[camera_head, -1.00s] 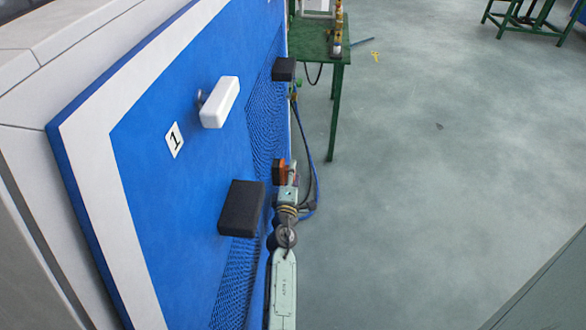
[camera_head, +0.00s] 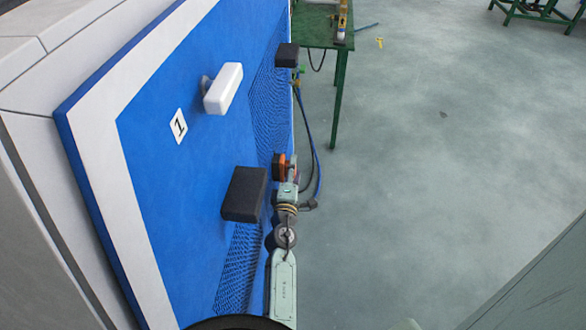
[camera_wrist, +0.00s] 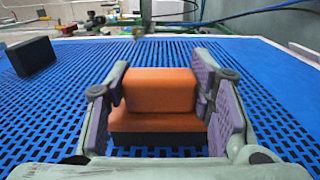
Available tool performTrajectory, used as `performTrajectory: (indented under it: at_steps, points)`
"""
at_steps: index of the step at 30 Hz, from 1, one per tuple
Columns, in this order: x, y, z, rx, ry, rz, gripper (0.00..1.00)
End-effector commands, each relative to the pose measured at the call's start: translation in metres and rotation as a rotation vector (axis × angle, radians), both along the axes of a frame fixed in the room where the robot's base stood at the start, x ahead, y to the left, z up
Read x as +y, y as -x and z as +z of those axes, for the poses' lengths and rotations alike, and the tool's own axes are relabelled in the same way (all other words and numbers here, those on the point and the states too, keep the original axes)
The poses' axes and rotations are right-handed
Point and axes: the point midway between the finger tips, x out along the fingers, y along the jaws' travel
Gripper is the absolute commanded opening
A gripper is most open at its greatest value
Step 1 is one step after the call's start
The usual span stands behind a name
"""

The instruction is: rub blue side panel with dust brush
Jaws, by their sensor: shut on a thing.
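The blue side panel (camera_head: 180,205) with a white border fills the left of the head view; its slotted surface (camera_wrist: 55,118) also fills the wrist view. The dust brush (camera_wrist: 160,97) has an orange handle and a dark lower part. My gripper (camera_wrist: 160,100) is shut on the orange handle, one finger on each side. The brush's dark side faces the slotted panel and seems to lie against it; exact contact is hidden. In the head view my gripper (camera_head: 283,170) and the orange brush (camera_head: 279,167) are at the panel's right side.
A white handle (camera_head: 223,90), a black block (camera_head: 244,194) and a smaller black block (camera_head: 287,55) stick out from the panel. A label "1" (camera_head: 178,126) is on it. A green table (camera_head: 320,32) stands behind. Hoses hang beyond the gripper. The floor at right is open.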

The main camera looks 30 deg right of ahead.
Motion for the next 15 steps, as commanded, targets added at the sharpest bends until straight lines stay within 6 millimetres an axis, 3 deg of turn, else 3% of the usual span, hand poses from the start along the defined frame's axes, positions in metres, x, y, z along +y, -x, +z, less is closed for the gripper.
performTrajectory:
  at_steps: [2,15]
  points:
    - [0.002,-0.002,0.008,-0.002,0.0,0.004,0.2]
    - [-0.018,-0.027,0.007,-0.003,0.0,0.004,0.2]
